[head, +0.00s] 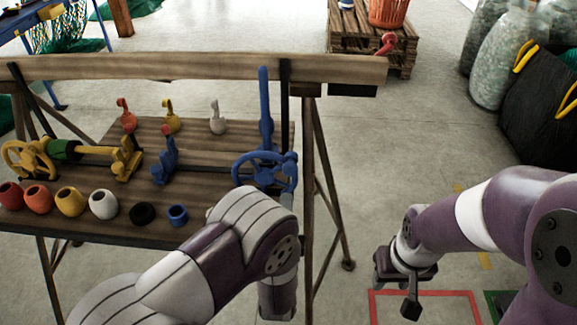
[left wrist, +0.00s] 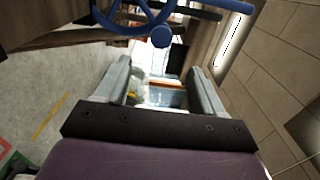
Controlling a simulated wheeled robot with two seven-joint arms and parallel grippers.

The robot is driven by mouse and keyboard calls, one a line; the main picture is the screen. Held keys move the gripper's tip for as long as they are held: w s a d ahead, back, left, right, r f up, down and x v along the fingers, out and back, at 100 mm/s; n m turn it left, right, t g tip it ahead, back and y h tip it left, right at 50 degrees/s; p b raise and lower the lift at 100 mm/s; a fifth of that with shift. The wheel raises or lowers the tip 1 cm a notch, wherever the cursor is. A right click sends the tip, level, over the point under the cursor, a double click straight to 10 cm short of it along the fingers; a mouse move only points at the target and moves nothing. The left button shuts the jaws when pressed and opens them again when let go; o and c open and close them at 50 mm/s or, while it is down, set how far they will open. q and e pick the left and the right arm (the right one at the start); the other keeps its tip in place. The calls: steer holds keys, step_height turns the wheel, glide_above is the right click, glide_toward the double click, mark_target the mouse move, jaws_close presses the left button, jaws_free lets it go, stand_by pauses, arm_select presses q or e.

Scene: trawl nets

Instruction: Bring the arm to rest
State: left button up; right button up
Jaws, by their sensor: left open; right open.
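My left arm comes in from the left in the head view and bends down in front of the workbench's right end; its gripper is hidden there. In the left wrist view my left gripper (left wrist: 160,72) is open with nothing between its fingers. A blue handwheel (left wrist: 132,22) with a round knob is just beyond the fingers, apart from them. The same blue handwheel (head: 264,172) is at the bench's right end in the head view. My right gripper (head: 405,290) is open and empty, hanging over the floor to the right of the bench.
The wooden workbench (head: 215,232) holds a row of coloured rings, several hooks, yellow and blue fittings and a yellow wheel (head: 28,158). Its trestle leg (head: 330,200) stands between my arms. Red floor markings (head: 425,292) lie below my right gripper. Filled bags (head: 497,60) stand far right.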

arm_select(q)
steer(key=s+d+f+n+g+h, duration=0.1)
steer(key=s+f+n+g, duration=0.25)
steer(key=f+g, duration=0.4)
steer(key=s+a+n+g+p, duration=0.2)
steer(key=s+a+n+g, duration=0.1)
steer(key=s+n+g, duration=0.35)
steer(key=s+a+r+n+g+p, duration=0.1)
steer(key=s+a+r+n, duration=0.2)
steer(key=a+r, duration=0.4)
steer(key=s+a+r+n+g+y+p, duration=0.1)
steer(key=s+a+r+n, duration=0.2)
steer(key=a+r+n, duration=0.2)
step_height(320, 180, up, 2)
steer(key=shift+s+a+r+g+y, duration=0.25)
steer(key=shift+s+a+g+y, duration=0.1)
steer(key=shift+a, duration=0.6)
